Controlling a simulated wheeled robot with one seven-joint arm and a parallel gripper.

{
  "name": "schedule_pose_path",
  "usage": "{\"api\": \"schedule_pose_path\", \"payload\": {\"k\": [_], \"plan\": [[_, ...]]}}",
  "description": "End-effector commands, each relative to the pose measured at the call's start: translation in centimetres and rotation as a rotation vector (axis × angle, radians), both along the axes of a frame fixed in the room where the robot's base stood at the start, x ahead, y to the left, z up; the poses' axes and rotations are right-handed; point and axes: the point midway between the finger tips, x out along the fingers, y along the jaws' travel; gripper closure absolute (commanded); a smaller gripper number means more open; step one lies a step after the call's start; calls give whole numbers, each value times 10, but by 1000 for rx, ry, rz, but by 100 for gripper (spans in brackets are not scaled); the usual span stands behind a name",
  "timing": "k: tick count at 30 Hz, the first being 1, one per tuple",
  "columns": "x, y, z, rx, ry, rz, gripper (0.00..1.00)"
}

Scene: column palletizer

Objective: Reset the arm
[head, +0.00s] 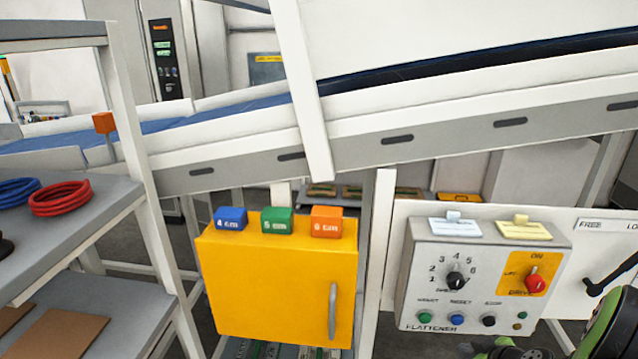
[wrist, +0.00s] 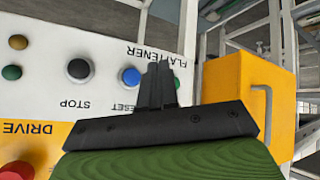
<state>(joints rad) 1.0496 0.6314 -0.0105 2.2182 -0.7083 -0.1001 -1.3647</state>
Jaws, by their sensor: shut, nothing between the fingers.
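My gripper (wrist: 158,75) is shut and empty in the wrist view, its black fingers together. It is in front of the flattener control panel (head: 415,270), which appears upside down in the wrist view (wrist: 30,90). The fingers overlap the picture area between the blue reset button (wrist: 130,77) and a green button partly hidden behind them. I cannot tell whether they touch the panel. Green and black parts of my arm show at the lower right of the head view.
A yellow cabinet (head: 270,290) with colored blocks on top stands left of the panel. A sloped conveyor (head: 440,120) crosses above. A grey shelf (head: 100,205) with red rings (head: 60,198) and blue rings (head: 14,191) is at left. A red drive knob (head: 535,282) is on the panel.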

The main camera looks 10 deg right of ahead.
Motion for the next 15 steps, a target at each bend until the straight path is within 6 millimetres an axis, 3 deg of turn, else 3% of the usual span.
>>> {"api": "schedule_pose_path", "payload": {"k": [3,7,12,15], "plan": [[12,58,47,10,75,74,100],[-5,131,99,23,199,78,100],[-64,204,154,36,293,-28,100],[-109,230,176,69,308,-126,100]]}}
